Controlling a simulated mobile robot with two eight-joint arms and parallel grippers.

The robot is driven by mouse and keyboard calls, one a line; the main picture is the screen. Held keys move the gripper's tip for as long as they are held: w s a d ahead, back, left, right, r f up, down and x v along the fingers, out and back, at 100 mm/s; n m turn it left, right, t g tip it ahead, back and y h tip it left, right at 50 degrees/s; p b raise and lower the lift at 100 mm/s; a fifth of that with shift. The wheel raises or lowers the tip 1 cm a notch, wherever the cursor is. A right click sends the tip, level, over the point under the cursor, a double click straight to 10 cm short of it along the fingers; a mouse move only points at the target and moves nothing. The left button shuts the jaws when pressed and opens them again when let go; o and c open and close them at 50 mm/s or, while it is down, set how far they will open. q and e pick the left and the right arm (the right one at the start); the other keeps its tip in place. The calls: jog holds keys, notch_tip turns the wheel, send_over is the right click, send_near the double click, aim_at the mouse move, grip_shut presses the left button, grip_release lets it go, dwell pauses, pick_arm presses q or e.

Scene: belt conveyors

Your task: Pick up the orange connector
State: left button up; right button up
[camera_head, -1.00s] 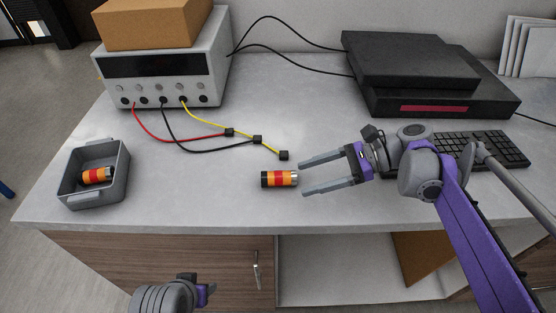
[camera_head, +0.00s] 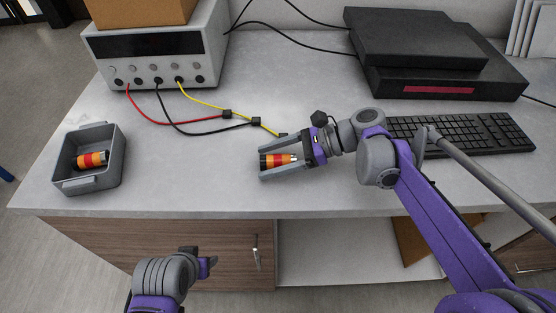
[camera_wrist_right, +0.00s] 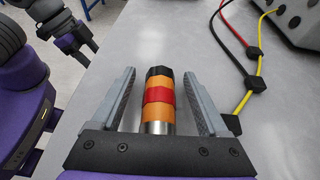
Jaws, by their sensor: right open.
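The orange connector (camera_head: 279,160) lies on the grey table; it has orange and red bands, a black end and a silver end. In the right wrist view the connector (camera_wrist_right: 159,96) lies between my right gripper's fingers, with a gap on each side. My right gripper (camera_head: 279,163) is open around it, its fingers pointing left. A second orange and red connector (camera_head: 90,160) lies in a grey bin (camera_head: 116,176) at the left. My left gripper (camera_head: 208,263) is low in front of the table; its fingers cannot be made out clearly.
A power supply (camera_head: 152,48) with red, black and yellow leads stands at the back left. The lead ends lie just behind my right gripper. A keyboard (camera_head: 462,133) and black boxes (camera_head: 440,77) are at the right. The table between bin and gripper is clear.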

jog(key=shift+a+f, duration=0.3)
jog(key=shift+a, duration=0.35)
grip_shut()
